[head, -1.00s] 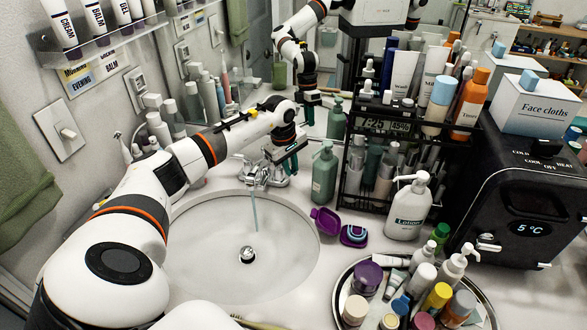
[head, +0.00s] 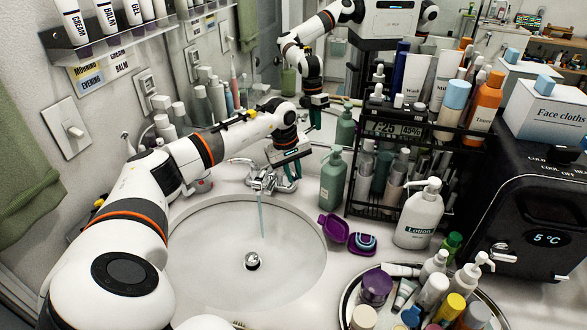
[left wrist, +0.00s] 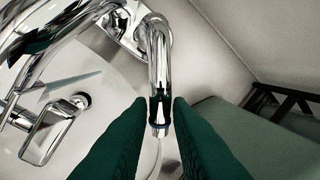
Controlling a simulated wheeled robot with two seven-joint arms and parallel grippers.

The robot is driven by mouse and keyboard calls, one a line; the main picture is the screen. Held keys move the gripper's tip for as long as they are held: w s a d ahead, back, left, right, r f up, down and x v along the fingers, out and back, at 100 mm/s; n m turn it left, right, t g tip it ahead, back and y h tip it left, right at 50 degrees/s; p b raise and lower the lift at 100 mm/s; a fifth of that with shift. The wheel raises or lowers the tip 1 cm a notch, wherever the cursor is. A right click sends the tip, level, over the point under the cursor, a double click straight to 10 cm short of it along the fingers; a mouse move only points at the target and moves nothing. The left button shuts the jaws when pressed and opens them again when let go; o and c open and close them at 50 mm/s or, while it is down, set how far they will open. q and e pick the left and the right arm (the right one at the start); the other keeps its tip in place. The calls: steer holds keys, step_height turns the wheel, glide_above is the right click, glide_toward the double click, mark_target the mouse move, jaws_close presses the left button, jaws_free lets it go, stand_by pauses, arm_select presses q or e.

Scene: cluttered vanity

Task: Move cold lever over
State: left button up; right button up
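The chrome faucet (head: 262,182) stands behind the round white sink, with a thin blue stream of water (head: 261,218) falling from its spout. In the left wrist view, a chrome lever (left wrist: 159,75) on the green bottle's side lies between the dark green fingers of my left gripper (left wrist: 160,112). The fingers are apart, one on each side of the lever's end, with narrow gaps; contact is unclear. The other lever (left wrist: 45,140) and the curved spout (left wrist: 48,45) are at the left. In the head view, my left gripper (head: 293,168) hides part of the faucet. My right gripper is not in view.
A green pump bottle (head: 332,180) stands close right of the gripper. A purple case (head: 334,228) lies by the sink rim, near the lotion bottle (head: 418,215). A black rack (head: 350,190) of bottles stands behind. The sink basin (head: 215,260) is clear.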

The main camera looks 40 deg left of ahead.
arm_select(q)
steer(key=o, duration=0.4)
steer(key=shift+r, duration=0.1)
steer(key=shift+r, duration=0.3)
steer(key=r, duration=0.3)
steer(key=s+r+b, duration=0.1)
steer(key=r, duration=0.3)
steer(key=s+a+r+b, duration=0.1)
steer(key=r, duration=0.3)
steer(key=shift+r, duration=0.15)
